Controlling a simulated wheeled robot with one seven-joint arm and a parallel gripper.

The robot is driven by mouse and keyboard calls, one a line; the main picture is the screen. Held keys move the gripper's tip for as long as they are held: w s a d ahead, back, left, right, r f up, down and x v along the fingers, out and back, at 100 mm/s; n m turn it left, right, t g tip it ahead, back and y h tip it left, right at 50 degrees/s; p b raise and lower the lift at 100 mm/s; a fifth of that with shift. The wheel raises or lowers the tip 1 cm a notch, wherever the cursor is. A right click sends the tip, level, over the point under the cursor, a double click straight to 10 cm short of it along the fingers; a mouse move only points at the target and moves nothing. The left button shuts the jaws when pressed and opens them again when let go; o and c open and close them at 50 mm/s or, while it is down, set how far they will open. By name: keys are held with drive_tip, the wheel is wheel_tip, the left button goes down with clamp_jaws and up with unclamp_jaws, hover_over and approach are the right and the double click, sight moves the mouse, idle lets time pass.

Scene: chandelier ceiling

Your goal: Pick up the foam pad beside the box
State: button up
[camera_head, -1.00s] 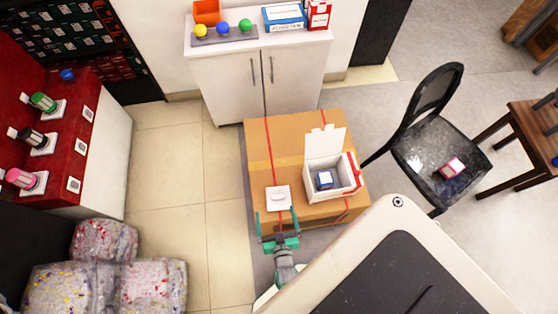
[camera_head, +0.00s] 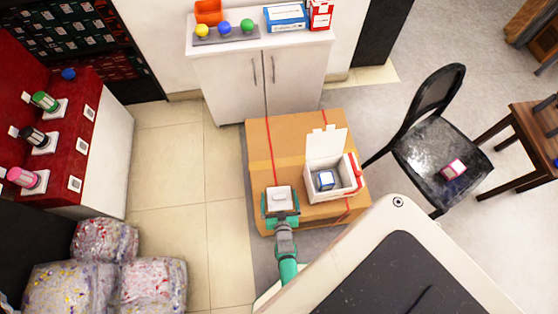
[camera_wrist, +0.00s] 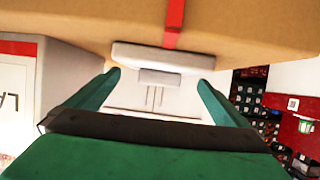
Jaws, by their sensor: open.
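The foam pad (camera_head: 280,194) is a flat white square with a smaller raised white piece on top. It lies on a large brown carton (camera_head: 290,150), left of the small open white box (camera_head: 330,190). My gripper (camera_head: 281,208) is open, its teal fingers either side of the pad in the head view. In the wrist view the pad (camera_wrist: 160,56) lies against the carton, with the raised piece (camera_wrist: 160,76) between the spread fingertips of my gripper (camera_wrist: 160,80). Whether a finger touches the pad cannot be told.
A white cabinet (camera_head: 260,75) stands behind the carton, and a black chair (camera_head: 435,150) to the right. Wrapped bales (camera_head: 110,275) lie at lower left. The tiled floor left of the carton is clear.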

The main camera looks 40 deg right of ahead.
sight(279, 192)
drive_tip(key=x, duration=0.3)
drive_tip(key=shift+f, duration=0.2)
drive_tip(key=shift+w+d+f, duration=0.1)
drive_tip(key=shift+d, duration=0.15)
drive_tip(key=c, duration=0.9)
drive_tip(key=shift+r, duration=0.2)
